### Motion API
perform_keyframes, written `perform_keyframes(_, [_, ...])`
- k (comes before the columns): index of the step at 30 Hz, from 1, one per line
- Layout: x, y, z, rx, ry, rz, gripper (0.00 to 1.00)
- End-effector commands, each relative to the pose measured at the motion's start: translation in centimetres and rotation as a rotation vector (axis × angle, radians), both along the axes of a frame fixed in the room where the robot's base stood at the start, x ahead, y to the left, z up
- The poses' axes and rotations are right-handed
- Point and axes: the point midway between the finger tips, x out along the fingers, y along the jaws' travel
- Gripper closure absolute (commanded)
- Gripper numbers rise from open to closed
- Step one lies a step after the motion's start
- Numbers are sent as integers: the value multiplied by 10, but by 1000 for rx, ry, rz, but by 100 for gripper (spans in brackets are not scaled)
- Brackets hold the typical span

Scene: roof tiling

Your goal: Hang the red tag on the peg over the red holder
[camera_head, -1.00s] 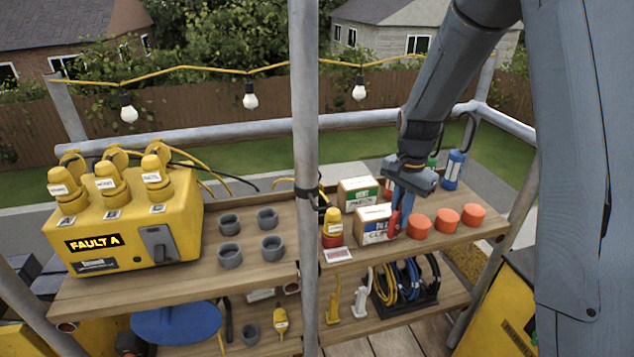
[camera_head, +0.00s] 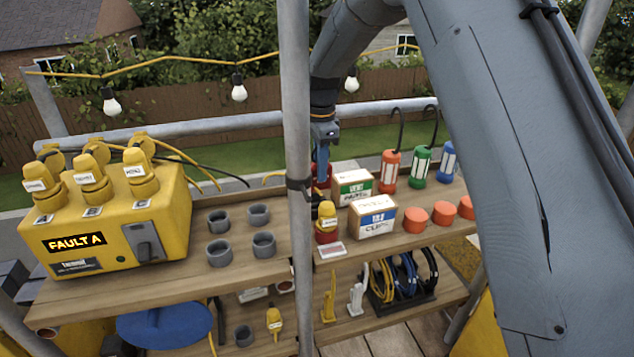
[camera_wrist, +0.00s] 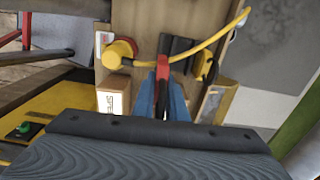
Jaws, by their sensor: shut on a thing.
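My gripper (camera_head: 321,160) is at the back of the right-hand shelf, beside the grey upright post. In the wrist view its blue fingers (camera_wrist: 160,100) are shut on a red piece (camera_wrist: 163,68), which I take to be the red tag. Some red also shows below the gripper in the head view, partly behind the post. A red cup-like holder (camera_head: 326,237) with a yellow plug in it stands in front of the gripper. I cannot single out a peg for certain.
Two cartons (camera_head: 374,222) stand right of the red cup, with orange caps (camera_head: 443,213) beyond. Green (camera_head: 420,167) and blue labelled cylinders stand at the back. The grey post (camera_head: 297,130) is close to the gripper's left. A yellow cable (camera_wrist: 215,45) crosses the wrist view.

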Motion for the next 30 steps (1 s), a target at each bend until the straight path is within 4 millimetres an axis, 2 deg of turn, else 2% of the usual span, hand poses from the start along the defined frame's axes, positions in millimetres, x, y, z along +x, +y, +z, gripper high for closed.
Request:
perform_keyframes(1, [3, 10, -1, 0, -1, -8, 100])
perform_keyframes(5, [4, 23, 2, 1, -1, -27, 100])
perform_keyframes(16, [4, 24, -1, 0, 0, -30, 100])
perform_keyframes(20, [4, 23, -14, -1, 3, -30, 100])
perform_keyframes(25, [4, 23, -41, 0, 2, -30, 100])
perform_keyframes(30, [4, 23, -56, 0, 0, -30, 100])
